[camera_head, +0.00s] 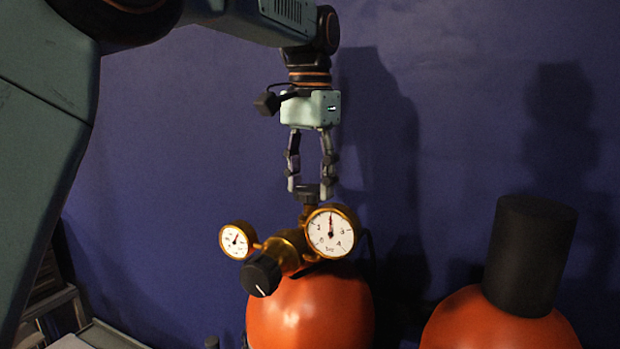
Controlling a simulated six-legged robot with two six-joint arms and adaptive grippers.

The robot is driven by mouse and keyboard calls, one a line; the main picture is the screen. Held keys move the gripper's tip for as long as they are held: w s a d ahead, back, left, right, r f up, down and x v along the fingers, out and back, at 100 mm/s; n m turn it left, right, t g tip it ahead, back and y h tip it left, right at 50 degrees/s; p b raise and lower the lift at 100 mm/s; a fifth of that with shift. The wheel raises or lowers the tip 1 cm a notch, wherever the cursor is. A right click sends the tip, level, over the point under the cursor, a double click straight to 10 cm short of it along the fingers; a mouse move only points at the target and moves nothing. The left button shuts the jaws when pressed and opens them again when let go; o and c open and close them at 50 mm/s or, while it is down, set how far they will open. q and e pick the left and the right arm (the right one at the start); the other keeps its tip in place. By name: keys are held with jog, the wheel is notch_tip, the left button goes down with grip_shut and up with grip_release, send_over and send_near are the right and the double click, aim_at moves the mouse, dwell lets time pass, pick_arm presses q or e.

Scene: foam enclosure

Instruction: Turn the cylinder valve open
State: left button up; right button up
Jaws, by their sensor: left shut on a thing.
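An orange cylinder (310,312) stands at the lower middle with a brass regulator (287,248) at its top. The cylinder valve (307,194) is a small dark knob on a short brass stem above the regulator. My left gripper (310,187) points straight down from above, shut on the valve knob, with one finger on each side. The fingers partly cover the knob, so how far it is turned cannot be told. My right gripper is not in view.
A large gauge (331,232), a small gauge (237,240) and a black regulator knob (261,275) sit close below my fingers. A second orange cylinder (490,325) with a black cap (530,250) stands at right. A dark blue wall (480,90) is behind.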

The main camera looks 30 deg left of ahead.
aim_at(310, 188)
pick_arm(q)
jog(key=shift+n, duration=0.9)
jog(key=o, duration=1.1)
jog(key=shift+w, duration=0.1)
jog(key=shift+o, duration=0.2)
jog(key=shift+r, duration=3.75)
jog(key=shift+s+f, duration=0.1)
jog(key=shift+s, duration=0.1)
